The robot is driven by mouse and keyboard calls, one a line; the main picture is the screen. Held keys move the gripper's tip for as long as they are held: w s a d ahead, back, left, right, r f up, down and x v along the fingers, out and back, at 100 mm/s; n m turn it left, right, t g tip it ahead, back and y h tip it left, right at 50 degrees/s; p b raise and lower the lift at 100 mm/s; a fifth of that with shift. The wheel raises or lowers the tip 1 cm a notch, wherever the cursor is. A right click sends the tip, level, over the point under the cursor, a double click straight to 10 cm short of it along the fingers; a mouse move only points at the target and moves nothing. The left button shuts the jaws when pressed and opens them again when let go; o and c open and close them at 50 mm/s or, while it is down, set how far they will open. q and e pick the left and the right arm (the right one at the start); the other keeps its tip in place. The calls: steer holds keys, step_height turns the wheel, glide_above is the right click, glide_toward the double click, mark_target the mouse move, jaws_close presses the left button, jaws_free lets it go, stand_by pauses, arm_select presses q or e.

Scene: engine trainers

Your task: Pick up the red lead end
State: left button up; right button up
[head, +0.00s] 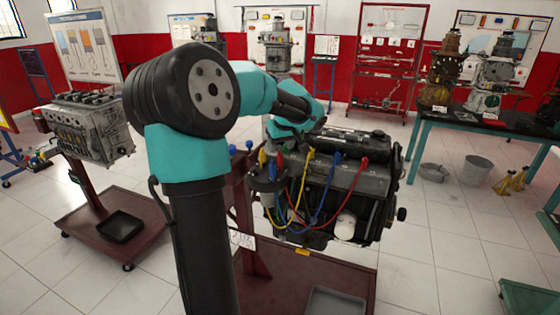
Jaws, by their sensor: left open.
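The black engine (345,180) stands on a dark red stand at centre right, with yellow, blue and red leads looping over its near side. A red lead end (365,162) sits at the top right of the engine. Another red end (280,161) shows at the round dark part on the engine's left, beside a yellow end (262,158). My left gripper (283,131) is above the engine's left side, close over the red and yellow ends. Its fingers are hard to make out against the wrist. It is open, and I see nothing held. My right gripper is not in view.
A second grey engine (88,128) on a red stand is at left. A green workbench (440,122) with engine parts is at right, with a bucket (477,170) below. My left arm hides part of the foreground.

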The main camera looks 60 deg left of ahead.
mark_target(280, 154)
arm_select(q)
steer(key=shift+f, duration=0.1)
steer(key=shift+w+d+x, duration=0.1)
steer(key=shift+d+x, duration=0.05)
steer(key=shift+x, duration=1.15)
steer(key=shift+w+d+x, duration=0.1)
steer(key=shift+x, duration=1.15)
steer(key=shift+f, duration=0.1)
steer(key=shift+c, duration=0.2)
jaws_close()
